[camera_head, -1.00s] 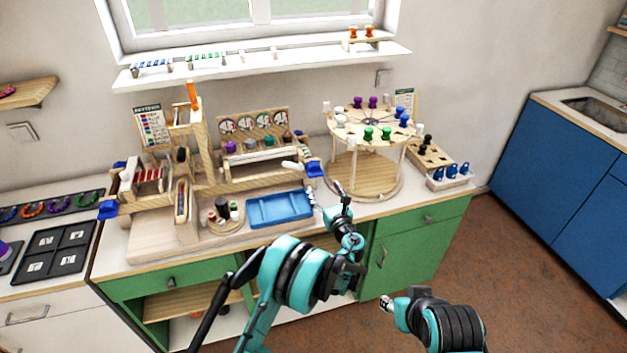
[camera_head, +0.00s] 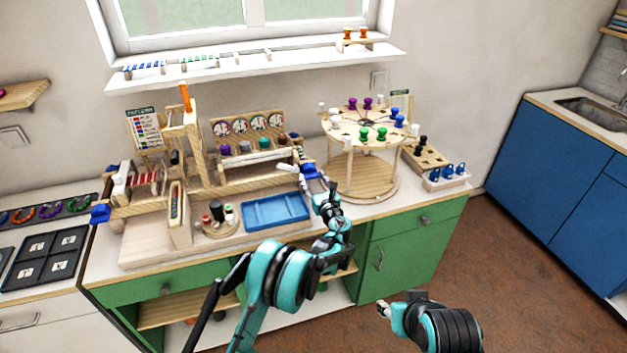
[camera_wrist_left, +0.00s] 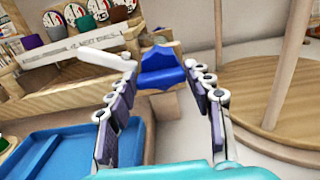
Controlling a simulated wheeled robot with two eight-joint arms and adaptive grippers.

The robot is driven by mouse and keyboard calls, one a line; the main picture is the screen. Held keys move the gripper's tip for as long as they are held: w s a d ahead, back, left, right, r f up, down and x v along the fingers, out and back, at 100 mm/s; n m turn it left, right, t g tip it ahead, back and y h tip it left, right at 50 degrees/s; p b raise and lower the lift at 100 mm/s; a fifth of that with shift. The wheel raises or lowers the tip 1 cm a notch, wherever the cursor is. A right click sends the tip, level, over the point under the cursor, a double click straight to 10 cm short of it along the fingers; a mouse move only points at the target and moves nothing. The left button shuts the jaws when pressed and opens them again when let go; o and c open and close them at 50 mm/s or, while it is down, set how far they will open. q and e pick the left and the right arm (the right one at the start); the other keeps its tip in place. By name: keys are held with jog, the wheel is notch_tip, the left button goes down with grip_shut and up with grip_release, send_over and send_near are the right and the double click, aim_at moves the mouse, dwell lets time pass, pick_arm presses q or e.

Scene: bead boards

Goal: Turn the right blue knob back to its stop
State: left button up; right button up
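The right blue knob (camera_head: 309,169) sits at the right end of the wooden bead device. In the left wrist view the lobed blue knob (camera_wrist_left: 163,70) shows straight ahead, between the fingertips. My left gripper (camera_head: 317,183) is at the knob, coming from the front right. In the wrist view my left gripper (camera_wrist_left: 161,66) is open, with one finger on each side of the knob; I cannot tell whether they touch it. My right gripper (camera_head: 384,310) hangs low in front of the cabinet, away from the knob; its fingers are too small to read.
A white lever (camera_wrist_left: 107,58) is close to the left finger. A blue tray (camera_head: 276,224) lies in front of the device. The round wooden carousel (camera_head: 368,190) stands close on the right. Another blue knob (camera_head: 101,214) is at the device's left end.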

pick_arm(q)
jog(key=shift+n, duration=0.4)
jog(key=n+b, duration=0.1)
jog(key=n, duration=0.2)
jog(key=shift+a, duration=0.1)
jog(key=n+b, duration=0.2)
jog(key=n, duration=0.3)
jog(key=shift+a+f, duration=0.1)
jog(key=n, duration=0.4)
jog(key=shift+f+n+b, duration=0.1)
jog(key=shift+n+b, duration=0.25)
jog(key=shift+n, duration=0.05)
jog(key=n, duration=0.4)
jog(key=shift+b, duration=0.3)
jog(key=shift+n, duration=0.3)
jog(key=o, duration=1.2)
jog(key=shift+a, duration=0.1)
jog(key=shift+c, duration=0.2)
